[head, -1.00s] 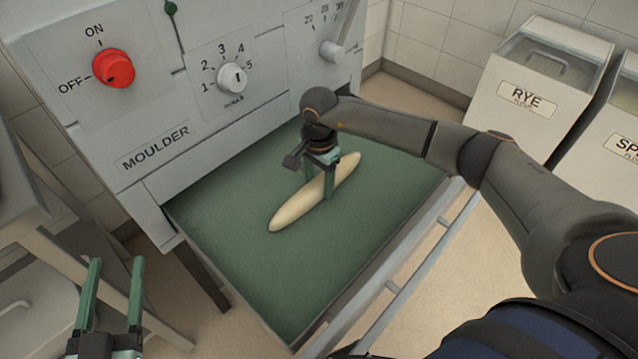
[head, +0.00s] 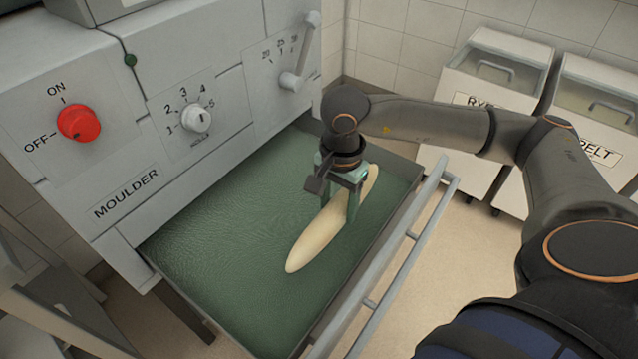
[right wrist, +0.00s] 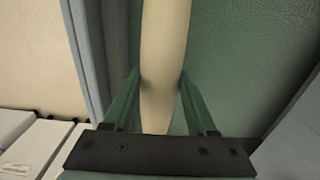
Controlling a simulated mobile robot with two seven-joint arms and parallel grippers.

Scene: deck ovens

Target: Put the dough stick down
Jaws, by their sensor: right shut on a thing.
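The dough stick (head: 318,240) is a long pale roll with tapered ends. It is over the green bed of the moulder (head: 230,240), lying slantwise in the head view. My right gripper (head: 340,205) is above it and shut around its middle. In the right wrist view the dough stick (right wrist: 163,50) runs between the two green fingers (right wrist: 158,95), which touch its sides. I cannot tell whether the dough rests on the green bed or hangs just above it. My left gripper is out of the head view now.
The moulder's panel has a red on-off knob (head: 78,122), a white dial (head: 196,118) and a lever (head: 298,70). A metal rail (head: 385,275) runs along the bed's right side. Flour bins (head: 492,85) stand at the back right. The bed's left part is clear.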

